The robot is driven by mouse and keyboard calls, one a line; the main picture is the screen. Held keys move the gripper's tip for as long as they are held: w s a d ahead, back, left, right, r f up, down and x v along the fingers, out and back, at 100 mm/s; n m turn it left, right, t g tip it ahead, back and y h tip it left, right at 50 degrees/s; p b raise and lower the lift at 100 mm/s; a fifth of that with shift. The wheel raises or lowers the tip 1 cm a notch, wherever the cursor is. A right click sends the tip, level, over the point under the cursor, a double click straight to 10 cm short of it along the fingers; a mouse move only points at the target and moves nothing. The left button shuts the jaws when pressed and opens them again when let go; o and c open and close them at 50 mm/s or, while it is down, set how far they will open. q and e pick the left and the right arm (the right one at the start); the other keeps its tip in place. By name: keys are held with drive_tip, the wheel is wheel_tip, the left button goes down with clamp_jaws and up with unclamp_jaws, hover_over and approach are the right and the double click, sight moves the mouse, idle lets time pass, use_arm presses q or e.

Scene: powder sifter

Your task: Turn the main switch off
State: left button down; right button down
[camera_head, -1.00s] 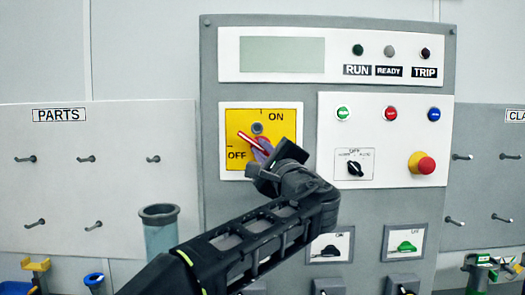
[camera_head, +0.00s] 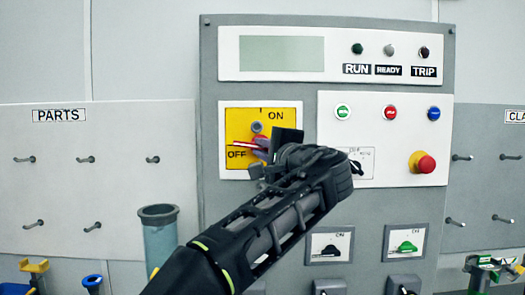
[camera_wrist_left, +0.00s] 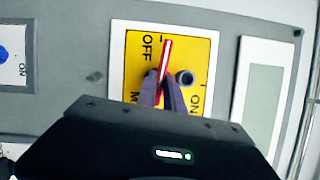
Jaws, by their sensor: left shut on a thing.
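The main switch is a yellow plate (camera_head: 285,118) in a white frame on the grey panel, marked ON at upper right and OFF at lower left. Its red handle (camera_head: 243,146) points left, nearly level, with its tip just above the OFF label. In the left wrist view the red handle (camera_wrist_left: 166,56) lies right beside the OFF label, on the yellow plate (camera_wrist_left: 205,55). My left gripper (camera_head: 262,146) is shut on the handle; its fingers (camera_wrist_left: 163,88) stand on either side of it. The gripper hides part of the plate. My right gripper is not in view.
To the right are a small black selector knob (camera_head: 356,167), partly hidden by my left wrist, and a red emergency button (camera_head: 426,163) on yellow. Lower switches include one with a green handle (camera_head: 406,247). A teal cylinder (camera_head: 161,237) stands at lower left. Pegs line the side boards.

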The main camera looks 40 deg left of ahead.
use_arm(q)
drive_tip(key=shift+f+n+h, duration=0.1)
drive_tip(key=shift+n+h, duration=0.2)
drive_tip(key=shift+n, duration=0.5)
drive_tip(key=c, duration=1.5)
unclamp_jaws()
drive_tip(key=shift+o, duration=0.2)
